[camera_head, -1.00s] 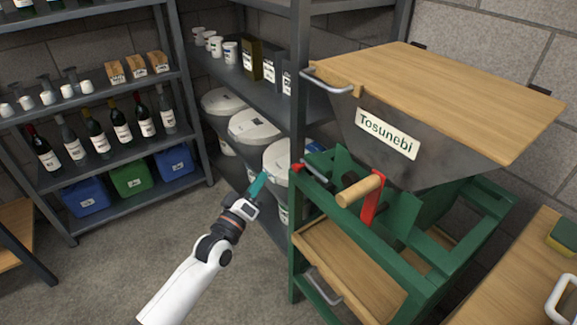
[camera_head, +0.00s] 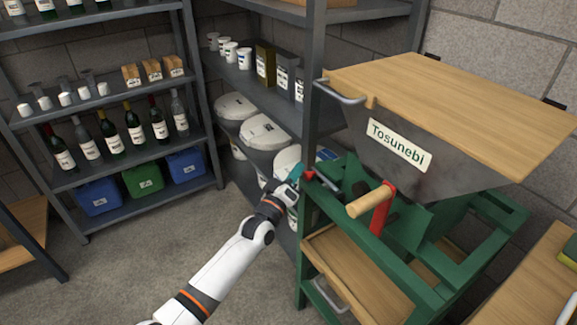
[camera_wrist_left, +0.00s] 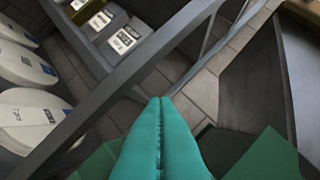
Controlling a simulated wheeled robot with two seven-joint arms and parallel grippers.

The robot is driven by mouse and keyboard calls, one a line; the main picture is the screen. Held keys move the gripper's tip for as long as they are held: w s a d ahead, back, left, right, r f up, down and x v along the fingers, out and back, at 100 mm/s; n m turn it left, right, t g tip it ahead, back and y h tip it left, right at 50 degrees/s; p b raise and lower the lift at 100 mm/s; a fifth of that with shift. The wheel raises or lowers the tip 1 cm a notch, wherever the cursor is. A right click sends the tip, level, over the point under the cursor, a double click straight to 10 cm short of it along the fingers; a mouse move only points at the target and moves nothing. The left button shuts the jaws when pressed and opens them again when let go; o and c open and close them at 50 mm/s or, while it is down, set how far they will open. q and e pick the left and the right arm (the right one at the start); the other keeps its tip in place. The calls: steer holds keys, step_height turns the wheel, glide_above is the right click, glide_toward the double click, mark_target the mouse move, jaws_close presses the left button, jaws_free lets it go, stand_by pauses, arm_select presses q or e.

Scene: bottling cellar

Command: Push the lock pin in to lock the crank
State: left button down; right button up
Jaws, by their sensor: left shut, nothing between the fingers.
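The lock pin (camera_head: 310,176) has a red knob at the left end of a grey rod on the upper left of the green press frame (camera_head: 308,235). The crank is a red arm (camera_head: 381,212) with a wooden handle (camera_head: 366,203), just right of the pin. My left gripper (camera_head: 297,173) has teal fingers, shut and empty, close to the left of the red knob. I cannot tell whether they touch. In the left wrist view the shut fingers (camera_wrist_left: 161,105) point forward between green frame parts; the pin does not show there. My right gripper is out of view.
A hopper (camera_head: 430,155) with a wooden lid (camera_head: 455,100) and a metal handle sits above the crank. A dark shelf post (camera_head: 310,110) and white tubs (camera_head: 265,131) stand close behind my left gripper. Open floor (camera_head: 170,265) lies at the left.

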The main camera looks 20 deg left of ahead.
arm_select(q)
steer(key=shift+d+f, duration=0.15)
steer(key=shift+f, duration=0.1)
steer(key=shift+s, duration=0.1)
